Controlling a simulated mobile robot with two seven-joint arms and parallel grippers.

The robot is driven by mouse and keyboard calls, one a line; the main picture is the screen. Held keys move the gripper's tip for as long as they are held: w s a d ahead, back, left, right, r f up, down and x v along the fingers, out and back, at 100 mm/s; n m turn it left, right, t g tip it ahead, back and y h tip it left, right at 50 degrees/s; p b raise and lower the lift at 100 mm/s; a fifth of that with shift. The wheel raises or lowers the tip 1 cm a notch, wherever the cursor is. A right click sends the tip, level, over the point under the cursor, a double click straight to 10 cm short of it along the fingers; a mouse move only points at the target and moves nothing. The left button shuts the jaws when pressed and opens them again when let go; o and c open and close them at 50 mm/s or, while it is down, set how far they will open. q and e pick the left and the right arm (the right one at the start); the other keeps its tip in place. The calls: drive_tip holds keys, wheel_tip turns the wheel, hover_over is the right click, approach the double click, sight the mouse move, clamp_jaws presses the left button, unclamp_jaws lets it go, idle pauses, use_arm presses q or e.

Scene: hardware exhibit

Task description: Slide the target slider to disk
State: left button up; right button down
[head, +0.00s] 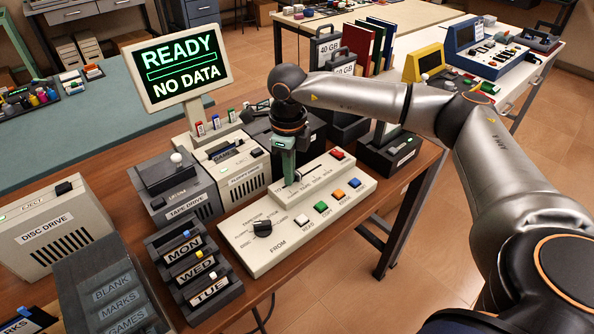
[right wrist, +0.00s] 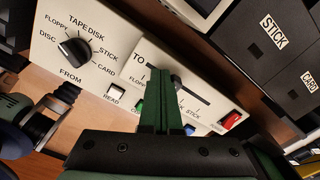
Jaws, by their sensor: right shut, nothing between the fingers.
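The cream control panel (head: 290,215) carries a "TO" slider with a straight slot, also seen in the right wrist view (right wrist: 133,65). A dark slider knob (right wrist: 176,82) sits partway along the slot. The labels below it are mostly hidden by my fingers; "FLOPPY" shows in part at the left. My right gripper (head: 288,178) is shut and empty, pointing down at the slider. In the right wrist view its green fingers (right wrist: 160,80) are just left of the knob; whether they touch it I cannot tell.
The "FROM" dial (head: 262,228) and several coloured buttons (head: 321,207) are on the same panel. A monitor (head: 180,65) reads "READY NO DATA". The tape drive (head: 182,190) and the MON, WED, TUE rack (head: 195,268) stand left of the panel.

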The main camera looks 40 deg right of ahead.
drive_tip(key=shift+w+d, duration=0.1)
drive_tip(key=shift+d, duration=1.4)
drive_tip(key=shift+a, duration=0.3)
wheel_tip(320, 180, up, 7)
drive_tip(key=p, duration=0.5)
drive_tip(key=shift+p, duration=0.35)
idle(0.4)
